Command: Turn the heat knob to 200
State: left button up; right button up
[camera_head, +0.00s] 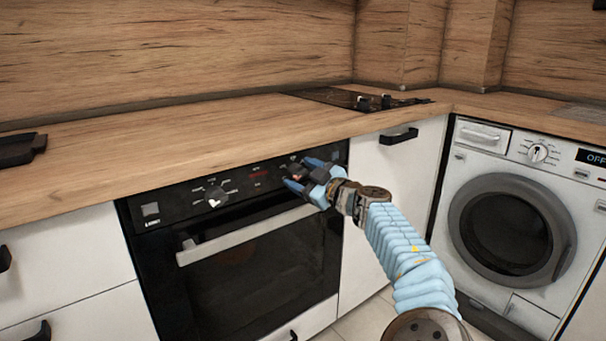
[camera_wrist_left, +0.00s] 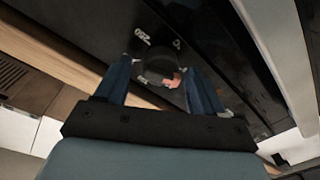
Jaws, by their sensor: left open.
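The heat knob (camera_head: 296,172) is the right knob on the black oven panel, partly hidden by my left gripper (camera_head: 301,175) in the head view. The left wrist view shows the dark round knob (camera_wrist_left: 156,69) between the two blue fingers of my left gripper (camera_wrist_left: 158,65), with a small orange-red patch at its lower right. The number 250 is printed beside it. The fingers are apart on either side of the knob; I cannot tell whether they touch it. The exact setting is not readable. My right gripper is not in view.
A second knob (camera_head: 215,196) sits on the panel's left part, with a red display (camera_head: 259,174) between the knobs. The oven door handle (camera_head: 245,235) sticks out below the panel. The wooden worktop (camera_head: 190,140) overhangs above. A washing machine (camera_head: 508,220) stands at the right.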

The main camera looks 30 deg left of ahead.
pick_arm(q)
jog(key=c, duration=1)
